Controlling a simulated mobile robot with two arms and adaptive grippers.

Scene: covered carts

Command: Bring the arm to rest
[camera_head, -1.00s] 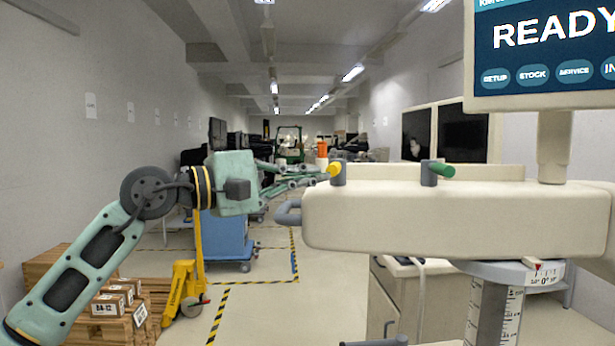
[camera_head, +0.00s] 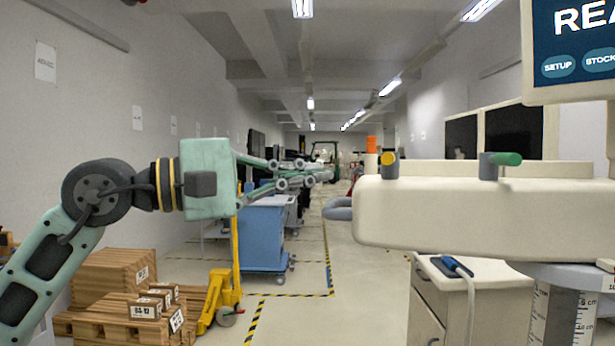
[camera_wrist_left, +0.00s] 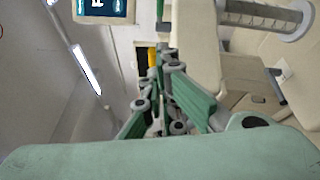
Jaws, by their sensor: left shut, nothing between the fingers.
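My left gripper (camera_head: 326,174) reaches in from the left at mid height in the head view, with its fingers pointing right. It is shut and empty. It also shows in the left wrist view (camera_wrist_left: 163,58), its fingertips close together. Its tips are a short way left of the cream cart's (camera_head: 450,220) grey end handle and apart from the yellow-ended knob (camera_head: 389,166) on top. My right gripper is not in view.
A green-ended knob (camera_head: 505,159) and a screen (camera_head: 570,45) stand on the cart. A blue cabinet (camera_head: 262,236), a yellow pallet jack (camera_head: 220,295) and wooden pallets with boxes (camera_head: 120,290) stand below and behind my left arm. The striped aisle floor between is free.

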